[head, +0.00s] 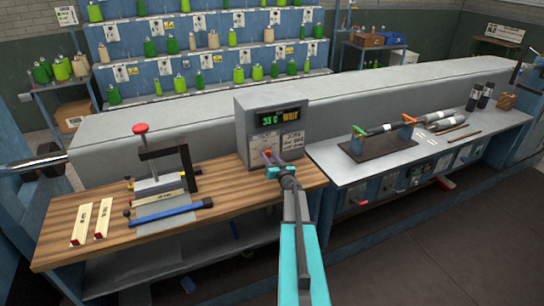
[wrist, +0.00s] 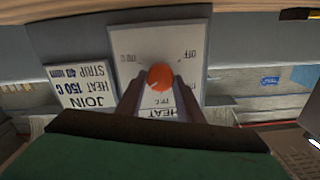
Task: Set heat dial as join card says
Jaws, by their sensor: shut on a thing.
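The heat dial is an orange knob (wrist: 160,77) on a white plate (wrist: 142,42) in the wrist view. Upside-down marks include OFF at upper right, a temperature at upper left and another below, too small to read surely. A faint pale mark shows on the knob's lower face; its exact pointing is unclear. My gripper (wrist: 160,84) is shut on the knob, one finger each side. The join card (wrist: 84,88), left of the plate, reads upside down JOIN, HEAT 150 C, STRIP 40 um. In the head view my gripper (head: 271,160) is at the control box (head: 243,118).
The box display (head: 278,118) reads about 35 C and WAIT. A wooden bench (head: 60,232) with a red-knobbed press (head: 160,175), a blue bar (head: 170,213) and two pale strips lies left. A grey bench (head: 350,183) with rollers stands right. Shelves of green spools stand behind.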

